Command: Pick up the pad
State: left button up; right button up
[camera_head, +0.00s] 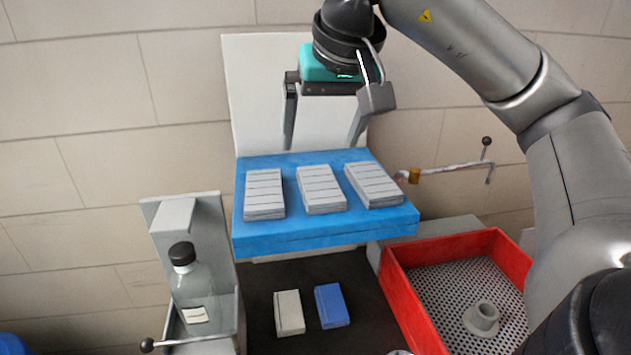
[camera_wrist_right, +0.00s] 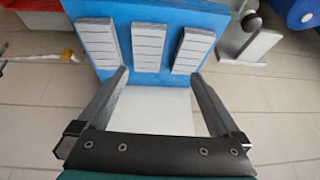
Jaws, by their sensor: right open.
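Three light grey pads with ribbed tops lie in a row on a blue block: a left pad (camera_head: 264,192), a middle pad (camera_head: 320,189) and a right pad (camera_head: 373,184). All three also show in the right wrist view, the middle pad (camera_wrist_right: 146,47) between the fingers' lines. A white pad-like block (camera_head: 289,313) and a blue one (camera_head: 331,305) lie lower on a dark surface; I cannot tell which piece is the pad meant. My right gripper (camera_head: 322,142) is open and empty, fingers down, above and behind the row, touching no pad. My left gripper is not in view.
The blue block (camera_head: 320,236) stands before a white upright panel (camera_head: 250,100). A red tray (camera_head: 408,310) with a perforated floor and grey fitting (camera_head: 481,318) is at right. A bottle (camera_head: 189,280) stands in a grey holder at left. A bent rod (camera_head: 455,168) sticks out right.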

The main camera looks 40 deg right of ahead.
jog(key=d, duration=0.2)
jog(key=h+b, duration=0.1)
jog(key=b, duration=0.2)
send_near(319, 182)
jog(key=f, duration=0.3)
jog(key=shift+w+d, duration=0.25)
jog(key=shift+d, duration=0.15)
jog(key=shift+w+x, duration=0.15)
jog(key=shift+x, duration=1.25)
jog(key=shift+w+x, duration=0.15)
jog(key=shift+x, duration=1.2)
jog(key=shift+a+r, duration=0.1)
jog(key=shift+r, duration=0.1)
jog(key=c, duration=1.1)
jog(key=shift+r, duration=0.1)
